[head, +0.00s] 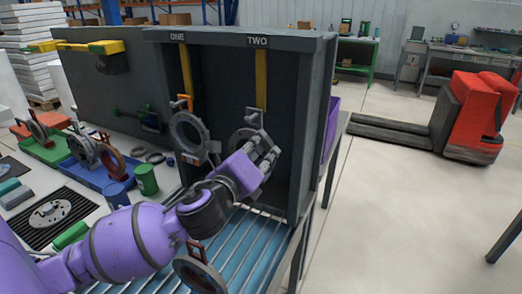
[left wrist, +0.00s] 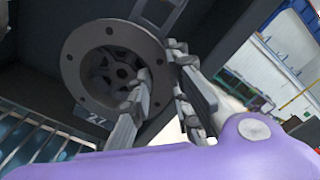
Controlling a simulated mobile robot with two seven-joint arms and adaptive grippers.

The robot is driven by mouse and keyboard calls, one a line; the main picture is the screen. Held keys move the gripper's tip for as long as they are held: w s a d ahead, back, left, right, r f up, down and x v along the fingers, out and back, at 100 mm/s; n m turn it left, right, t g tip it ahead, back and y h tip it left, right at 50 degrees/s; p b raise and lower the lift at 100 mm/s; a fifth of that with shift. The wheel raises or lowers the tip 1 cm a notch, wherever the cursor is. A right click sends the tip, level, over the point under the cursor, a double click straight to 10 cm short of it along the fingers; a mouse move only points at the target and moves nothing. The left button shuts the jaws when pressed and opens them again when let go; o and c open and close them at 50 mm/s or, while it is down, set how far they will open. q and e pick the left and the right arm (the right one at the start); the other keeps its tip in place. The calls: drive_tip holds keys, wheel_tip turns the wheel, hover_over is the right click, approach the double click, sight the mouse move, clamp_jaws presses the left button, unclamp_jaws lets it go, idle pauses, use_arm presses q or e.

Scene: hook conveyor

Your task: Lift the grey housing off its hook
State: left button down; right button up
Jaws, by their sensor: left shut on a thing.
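The grey housing (head: 238,138) is a round flanged part below the hook (head: 254,117) under the label TWO. In the left wrist view, the housing (left wrist: 84,62) shows a flange with bolt holes and a spoked centre, with a tag (left wrist: 96,119) below it. My left gripper (head: 268,153) is shut on the housing at its right side; the fingers (left wrist: 158,72) lie across its edge in the left wrist view. The housing is still close under the hook, and I cannot tell whether it bears on it. My right gripper is out of view.
A grey ring (head: 187,132) hangs from an orange hook under ONE, just left. The dark booth's side wall (head: 312,130) stands close on the right. Green and blue cans stand left.

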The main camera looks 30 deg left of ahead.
use_arm(q)
drive_tip(key=s+r+p, duration=0.1)
drive_tip(key=s+p, duration=0.2)
drive_tip(key=s, duration=0.6)
drive_tip(key=s+r+p, duration=0.2)
drive_tip(key=s+p, duration=0.2)
drive_tip(key=s, duration=0.4)
drive_tip(key=shift+s+d+r, duration=0.3)
drive_tip(key=shift+s+d, duration=0.1)
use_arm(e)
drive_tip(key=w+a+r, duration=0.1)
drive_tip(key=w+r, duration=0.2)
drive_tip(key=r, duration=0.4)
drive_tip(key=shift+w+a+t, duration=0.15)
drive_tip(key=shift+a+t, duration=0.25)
use_arm(q)
drive_tip(key=shift+s+r, duration=0.1)
drive_tip(key=shift+r, duration=0.55)
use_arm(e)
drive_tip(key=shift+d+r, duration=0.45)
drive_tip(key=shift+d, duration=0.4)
